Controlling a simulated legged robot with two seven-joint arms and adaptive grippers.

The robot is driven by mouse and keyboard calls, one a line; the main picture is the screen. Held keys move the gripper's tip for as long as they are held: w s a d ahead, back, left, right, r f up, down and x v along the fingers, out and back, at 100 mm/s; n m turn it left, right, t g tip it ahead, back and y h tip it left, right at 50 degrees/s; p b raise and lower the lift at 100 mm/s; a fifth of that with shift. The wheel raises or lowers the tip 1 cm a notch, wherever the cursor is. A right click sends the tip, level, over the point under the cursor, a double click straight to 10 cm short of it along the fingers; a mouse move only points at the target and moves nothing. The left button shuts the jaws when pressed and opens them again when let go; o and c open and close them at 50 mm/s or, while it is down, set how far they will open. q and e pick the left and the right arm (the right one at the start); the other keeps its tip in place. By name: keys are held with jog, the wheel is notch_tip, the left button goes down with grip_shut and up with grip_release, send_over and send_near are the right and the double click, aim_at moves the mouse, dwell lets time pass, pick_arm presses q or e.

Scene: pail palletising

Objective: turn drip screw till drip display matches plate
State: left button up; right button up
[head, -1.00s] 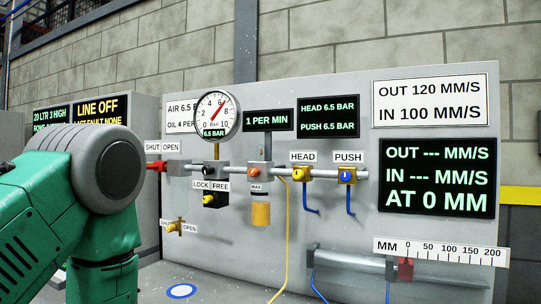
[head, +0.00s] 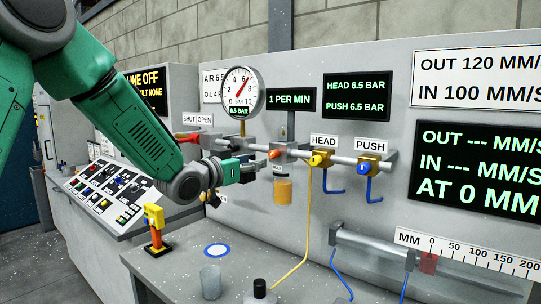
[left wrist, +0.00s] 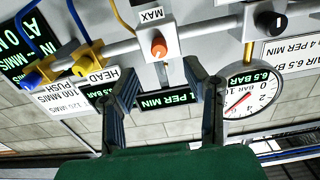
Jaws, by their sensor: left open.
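The drip screw is an orange knob (head: 275,154) on the grey oiler block above an amber bowl (head: 283,190). It also shows in the left wrist view (left wrist: 158,50), beyond and between the fingertips. The drip display (head: 291,99) reads 1 PER MIN. The white plate (head: 212,97) is partly hidden by the gauge; in the left wrist view its upside-down text (left wrist: 290,50) ends in 4 PER MIN. My left gripper (head: 256,167) is open and empty, just left of the screw and apart from it. My right gripper is out of view.
A round gauge (head: 241,88) stands up close above the left gripper. Yellow HEAD (head: 318,160) and blue PUSH (head: 365,168) knobs sit right on the same pipe. A cup (head: 210,282) and dark-capped bottle (head: 259,290) stand on the bench below.

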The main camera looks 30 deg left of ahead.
aim_at(271, 156)
pick_arm(q)
jog(key=w, duration=0.3)
jog(key=w+d+p, duration=0.1)
jog(key=w, duration=0.2)
jog(key=shift+w+d+r, duration=0.15)
jog(key=shift+w+d, duration=0.05)
jog(key=shift+w+a, duration=0.3)
jog(key=shift+w, duration=0.3)
jog(key=shift+w+a+f, duration=0.1)
jog(key=shift+a+f, duration=0.1)
jog(key=shift+a, duration=0.15)
jog(key=shift+d+r, duration=0.1)
jog(key=shift+d, duration=0.35)
grip_shut()
